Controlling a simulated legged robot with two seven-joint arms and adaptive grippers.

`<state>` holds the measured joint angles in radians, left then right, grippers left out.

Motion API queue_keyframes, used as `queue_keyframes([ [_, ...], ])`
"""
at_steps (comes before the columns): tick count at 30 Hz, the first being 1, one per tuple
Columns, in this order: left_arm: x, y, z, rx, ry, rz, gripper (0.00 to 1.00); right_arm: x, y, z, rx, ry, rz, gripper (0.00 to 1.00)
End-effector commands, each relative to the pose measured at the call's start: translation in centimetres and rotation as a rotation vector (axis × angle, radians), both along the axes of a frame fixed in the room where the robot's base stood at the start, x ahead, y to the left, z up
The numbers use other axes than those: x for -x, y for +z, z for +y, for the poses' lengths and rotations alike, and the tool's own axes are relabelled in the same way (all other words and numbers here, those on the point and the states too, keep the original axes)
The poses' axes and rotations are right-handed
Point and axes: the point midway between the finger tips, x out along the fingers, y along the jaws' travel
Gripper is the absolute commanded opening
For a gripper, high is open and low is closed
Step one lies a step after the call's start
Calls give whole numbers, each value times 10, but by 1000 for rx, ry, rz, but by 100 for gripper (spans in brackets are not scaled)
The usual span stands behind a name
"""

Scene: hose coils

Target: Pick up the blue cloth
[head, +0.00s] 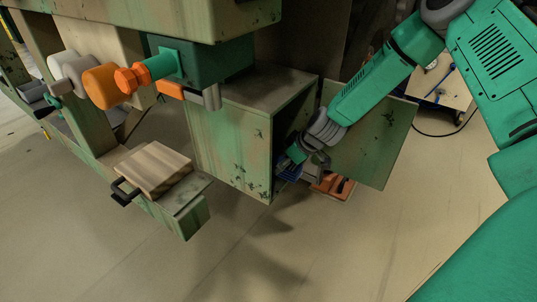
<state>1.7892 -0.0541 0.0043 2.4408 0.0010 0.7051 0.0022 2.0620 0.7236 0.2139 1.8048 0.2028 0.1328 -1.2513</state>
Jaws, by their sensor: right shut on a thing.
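The blue cloth (289,173) is a small dark-blue patch at the open front of a green cabinet (230,145). My right arm reaches down from the upper right, and my right gripper (297,163) is shut on the cloth at the cabinet's opening. The wrist and the cabinet's side wall hide part of the cloth and the fingertips. My left gripper is not in the head view.
The cabinet's door (372,140) stands open to the right, close to my right forearm. An orange object (333,186) lies low beside the opening. A wooden block (153,168) sits on a green beam at left. The floor in front is clear.

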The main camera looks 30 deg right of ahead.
Motion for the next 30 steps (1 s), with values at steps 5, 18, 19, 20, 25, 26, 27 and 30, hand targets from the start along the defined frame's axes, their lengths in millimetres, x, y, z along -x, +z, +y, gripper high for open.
queue_keyframes([
  [5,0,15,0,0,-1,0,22,41,3,-18,-3,-5,0,17],
  [18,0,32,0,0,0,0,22,101,3,-41,3,-1,-1,17],
  [19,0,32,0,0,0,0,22,103,3,-42,3,-1,-1,17],
  [20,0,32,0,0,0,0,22,104,2,-43,2,-1,-2,17],
  [25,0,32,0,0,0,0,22,107,1,-45,0,-1,-1,17],
  [26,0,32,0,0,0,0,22,107,1,-45,1,0,-1,17],
  [27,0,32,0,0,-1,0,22,107,1,-45,1,0,-1,17],
  [30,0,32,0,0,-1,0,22,107,1,-45,1,0,-1,42],
])
